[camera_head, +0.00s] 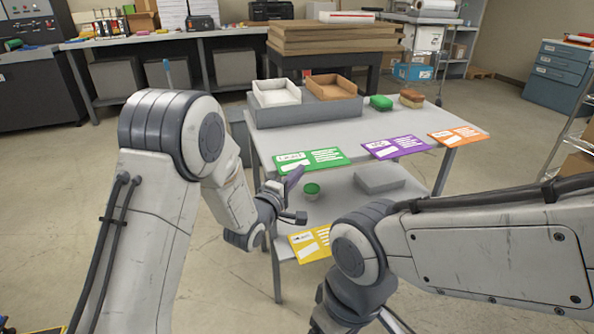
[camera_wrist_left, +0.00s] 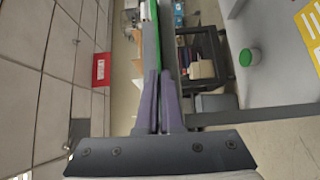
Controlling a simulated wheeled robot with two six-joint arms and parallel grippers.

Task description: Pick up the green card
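The green card (camera_head: 325,157) with white label patches lies at the front left edge of the grey table, flat and partly past the edge. My left gripper (camera_head: 293,181) is at its front left corner. In the left wrist view the two purple fingers (camera_wrist_left: 159,75) are close together, with the card (camera_wrist_left: 156,38) seen nearly edge-on as a thin green strip running from their tips. They appear shut on the card's edge; the exact contact is hidden. My right arm crosses the lower right of the head view, and its fingertips are out of frame.
A purple card (camera_head: 396,146) and an orange card (camera_head: 458,135) lie along the same edge. A yellow card (camera_head: 311,243) and a green-lidded tub (camera_head: 312,189) are on the lower shelf. White (camera_head: 277,96) and brown (camera_head: 331,90) trays stand behind. The middle tabletop is clear.

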